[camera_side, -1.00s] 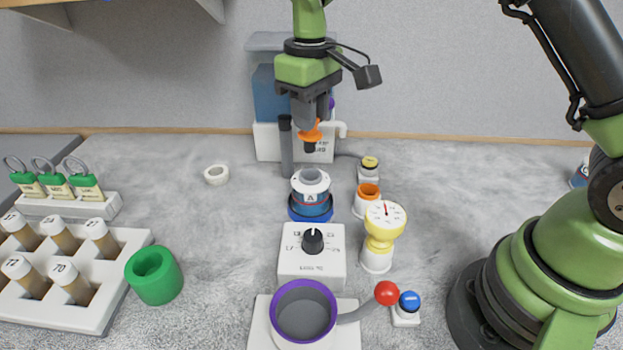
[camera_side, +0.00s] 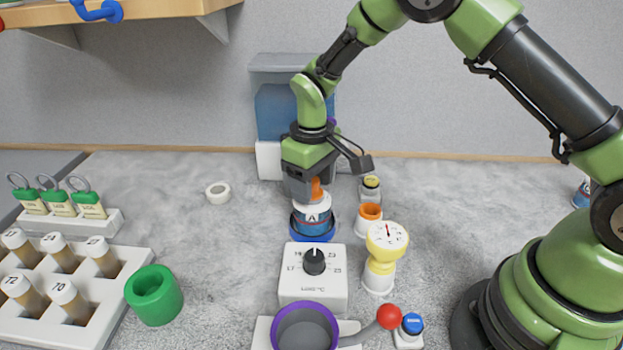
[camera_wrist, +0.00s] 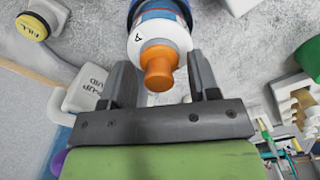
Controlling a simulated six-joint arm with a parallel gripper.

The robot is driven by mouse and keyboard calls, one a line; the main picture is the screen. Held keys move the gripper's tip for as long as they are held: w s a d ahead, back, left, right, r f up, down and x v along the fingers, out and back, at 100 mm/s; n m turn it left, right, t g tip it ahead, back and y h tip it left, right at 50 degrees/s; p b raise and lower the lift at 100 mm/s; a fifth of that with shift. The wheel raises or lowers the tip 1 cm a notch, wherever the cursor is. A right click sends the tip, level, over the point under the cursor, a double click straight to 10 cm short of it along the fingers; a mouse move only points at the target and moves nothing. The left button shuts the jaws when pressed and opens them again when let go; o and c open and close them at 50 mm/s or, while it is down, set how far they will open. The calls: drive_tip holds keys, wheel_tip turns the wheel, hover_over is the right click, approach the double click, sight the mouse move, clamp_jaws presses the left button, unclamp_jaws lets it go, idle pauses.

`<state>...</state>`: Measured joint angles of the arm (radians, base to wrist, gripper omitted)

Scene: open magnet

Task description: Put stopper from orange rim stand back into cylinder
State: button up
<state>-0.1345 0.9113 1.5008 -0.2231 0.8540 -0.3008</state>
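The orange stopper (camera_wrist: 158,68) sits at the mouth of the white-topped cylinder marked A (camera_wrist: 158,31), its head standing out above the rim. In the side view the stopper (camera_side: 316,188) shows above the cylinder (camera_side: 312,217), partly covered by my gripper (camera_side: 309,198). In the wrist view the fingers of my gripper (camera_wrist: 159,64) stand on both sides of the stopper with a gap on each side, so it is open. The orange rim stand (camera_side: 369,211) is to the right of the cylinder, with no stopper seen in it. How deep the stopper sits is hidden.
A white dial box (camera_side: 313,291) stands in front of the cylinder. A yellow gauge (camera_side: 386,240) stands to the right and a yellow-topped button (camera_side: 371,185) behind the stand. A blue tank (camera_side: 272,105) is behind. The counter left of the cylinder is mostly clear.

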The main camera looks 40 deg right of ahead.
drive_tip(key=shift+o, duration=0.5)
drive_tip(key=shift+w+r, duration=0.1)
drive_tip(key=shift+r, duration=0.05)
drive_tip(key=shift+r, duration=0.35)
wheel_tip(320, 180, up, 11)
drive_tip(key=shift+r, duration=0.2)
drive_tip(key=s+d+r+m+t+y, duration=0.2)
drive_tip(key=s+r+m+t, duration=0.25)
drive_tip(key=s+r, duration=0.85)
drive_tip(key=s+f+m+t, duration=0.2)
drive_tip(key=s+f, duration=0.1)
drive_tip(key=s, duration=0.6)
drive_tip(key=shift+s+d+t, duration=0.15)
drive_tip(key=shift+s+t, duration=0.15)
drive_tip(key=shift+t, duration=0.05)
